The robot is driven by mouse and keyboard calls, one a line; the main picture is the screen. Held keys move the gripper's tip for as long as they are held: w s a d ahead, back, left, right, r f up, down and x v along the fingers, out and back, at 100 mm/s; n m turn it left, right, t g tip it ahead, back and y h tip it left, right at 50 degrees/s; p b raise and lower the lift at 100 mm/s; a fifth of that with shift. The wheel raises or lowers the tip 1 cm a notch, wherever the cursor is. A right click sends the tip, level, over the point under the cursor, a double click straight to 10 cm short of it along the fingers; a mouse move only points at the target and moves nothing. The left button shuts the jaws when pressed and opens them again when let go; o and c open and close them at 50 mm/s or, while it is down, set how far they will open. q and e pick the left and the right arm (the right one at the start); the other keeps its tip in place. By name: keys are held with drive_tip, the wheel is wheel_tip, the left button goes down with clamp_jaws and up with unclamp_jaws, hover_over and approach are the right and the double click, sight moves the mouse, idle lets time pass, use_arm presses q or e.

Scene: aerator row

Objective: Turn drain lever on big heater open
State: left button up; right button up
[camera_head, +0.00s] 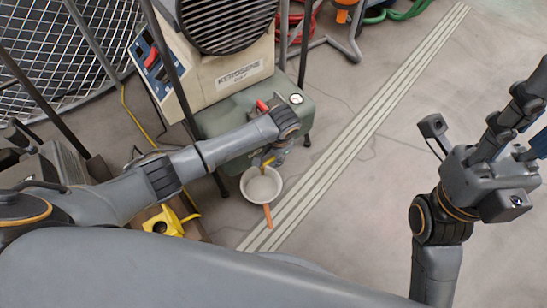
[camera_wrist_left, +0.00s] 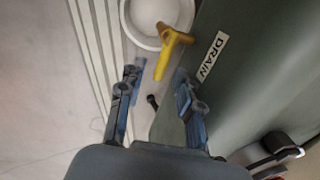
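The big heater has a beige body (camera_head: 228,85) on a dark green tank (camera_head: 222,117); the tank also fills the right of the left wrist view (camera_wrist_left: 262,75). A yellow drain lever (camera_wrist_left: 173,48) sticks out beside the tank's "DRAIN" label (camera_wrist_left: 212,55). In the head view a small yellow part of it (camera_head: 267,161) shows above the pan. My left gripper (camera_wrist_left: 158,74) is open and empty, its fingertips either side of the lever's lower end; contact cannot be told. My right gripper (camera_head: 519,122) has spread fingers, away at the right, partly cut by the picture edge.
A white pan (camera_head: 261,184) with an orange handle stands on the floor under the drain. Pale floor strips (camera_head: 340,145) run past it. A yellow object (camera_head: 165,222) lies at lower left. Wire mesh (camera_head: 60,40) stands behind. The floor at right is clear.

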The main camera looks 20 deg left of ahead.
use_arm(q)
clamp_jaws()
